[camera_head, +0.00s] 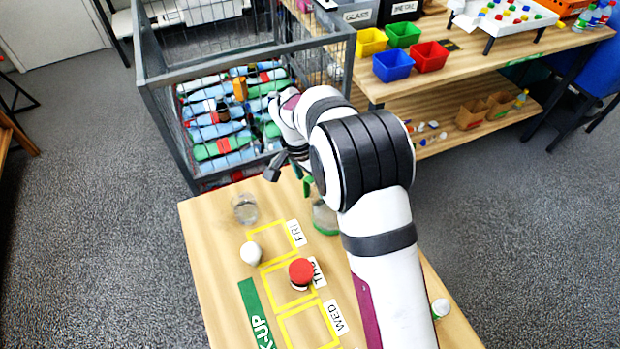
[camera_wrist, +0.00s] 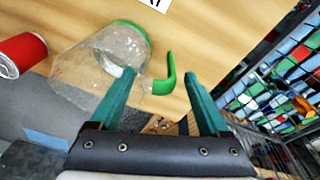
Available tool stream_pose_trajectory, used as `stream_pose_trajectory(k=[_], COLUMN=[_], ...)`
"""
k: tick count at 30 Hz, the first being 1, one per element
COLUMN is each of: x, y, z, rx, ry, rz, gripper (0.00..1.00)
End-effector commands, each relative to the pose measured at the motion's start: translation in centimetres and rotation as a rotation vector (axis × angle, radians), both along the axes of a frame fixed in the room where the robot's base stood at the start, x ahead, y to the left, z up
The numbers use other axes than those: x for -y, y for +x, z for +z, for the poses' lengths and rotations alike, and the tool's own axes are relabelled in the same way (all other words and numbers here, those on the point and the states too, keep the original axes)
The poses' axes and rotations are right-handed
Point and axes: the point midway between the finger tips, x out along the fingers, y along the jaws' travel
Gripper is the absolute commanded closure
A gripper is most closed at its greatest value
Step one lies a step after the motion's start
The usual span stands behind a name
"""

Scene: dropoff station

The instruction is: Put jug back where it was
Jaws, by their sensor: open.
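The jug (camera_head: 326,218) is clear with green parts. It stands at the right of the wooden table beyond the FRI label, partly hidden by my arm. In the wrist view, the clear jug body (camera_wrist: 95,65) is at left and its green handle (camera_wrist: 168,76) points toward my gripper. My gripper (camera_wrist: 160,74) is open and empty, with its two green fingers on either side of the handle in the picture. I cannot tell whether they touch it. In the head view, my gripper (camera_head: 302,178) is near the table's far edge, mostly hidden by my wrist.
A glass (camera_head: 245,209), a white-topped item (camera_head: 250,253) and a red-topped can (camera_head: 301,271) stand near yellow outlined squares. A white-topped jar (camera_head: 440,308) is at the right edge. A wire cage (camera_head: 165,100) of bottles stands beyond the table.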

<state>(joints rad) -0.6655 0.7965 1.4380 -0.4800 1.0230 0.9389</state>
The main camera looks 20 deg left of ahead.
Motion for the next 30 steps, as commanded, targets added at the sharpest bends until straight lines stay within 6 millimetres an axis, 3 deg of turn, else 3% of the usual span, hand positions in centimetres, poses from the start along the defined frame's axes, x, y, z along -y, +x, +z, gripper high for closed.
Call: stream_pose_trajectory(k=[5, 16, 24, 26, 29, 30], x=[-0.1, -1.1, -1.1, 0.1, 6.0, 9.4], y=[0.0, -1.3, -1.6, -1.7, -3.4, -5.1], z=[0.9, 10.3, 12.3, 12.8, 15.4, 16.6], rx=[0.002, 0.002, -0.001, -0.007, -0.046, -0.07], ry=[0.001, 0.002, 0.0, 0.004, 0.027, 0.045], rz=[0.0, 0.001, 0.0, -0.004, -0.021, -0.029], gripper=[0.21, 0.21, 0.21, 0.21, 0.21, 0.21])
